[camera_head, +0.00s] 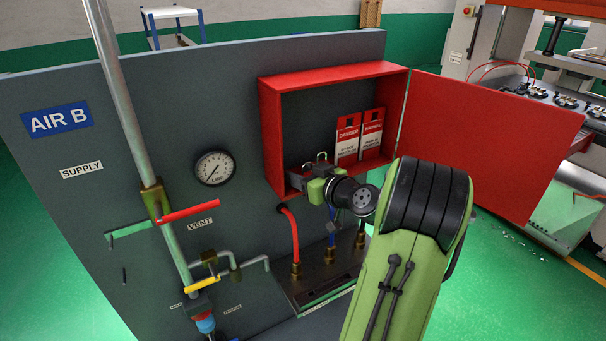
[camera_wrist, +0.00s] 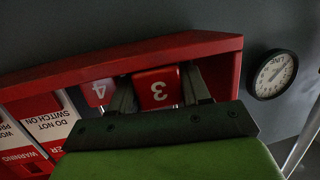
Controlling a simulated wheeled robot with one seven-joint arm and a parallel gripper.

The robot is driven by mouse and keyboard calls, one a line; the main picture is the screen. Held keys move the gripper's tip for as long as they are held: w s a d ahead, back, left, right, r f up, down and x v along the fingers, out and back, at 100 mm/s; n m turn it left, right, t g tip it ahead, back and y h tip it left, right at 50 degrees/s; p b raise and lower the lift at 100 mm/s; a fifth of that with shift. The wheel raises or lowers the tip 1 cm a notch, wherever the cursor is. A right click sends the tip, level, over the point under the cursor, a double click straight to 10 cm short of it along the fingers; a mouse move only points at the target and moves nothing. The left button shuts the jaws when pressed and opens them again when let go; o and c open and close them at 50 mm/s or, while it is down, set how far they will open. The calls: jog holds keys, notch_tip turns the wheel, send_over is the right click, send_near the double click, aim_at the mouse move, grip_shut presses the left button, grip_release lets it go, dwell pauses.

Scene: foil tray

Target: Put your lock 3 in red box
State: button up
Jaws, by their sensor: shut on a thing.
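The red box (camera_head: 335,72) is mounted on the grey panel, with its front open. My gripper (camera_head: 314,176) is at the lower left of its opening. In the wrist view my gripper (camera_wrist: 158,96) is shut on a red lock marked 3 (camera_wrist: 157,88), between its two fingers. The lock appears within the outline of the box, whose red wall (camera_wrist: 200,45) runs just beyond it. I cannot tell whether the lock touches the box. Another red lock, marked 4 (camera_wrist: 97,92), is beside it. In the head view my gripper largely hides lock 3.
Red and white tags (camera_head: 372,128) stand inside the box at the right. The red door (camera_head: 490,140) is swung open to the right. A gauge (camera_head: 214,168), a red lever (camera_head: 190,213) and a pipe are at the left. Hoses and fittings (camera_head: 296,262) are below.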

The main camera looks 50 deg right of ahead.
jog(key=shift+s+r, duration=0.1)
jog(key=shift+f, duration=0.25)
jog(key=o, duration=0.8)
jog(key=shift+r, duration=0.1)
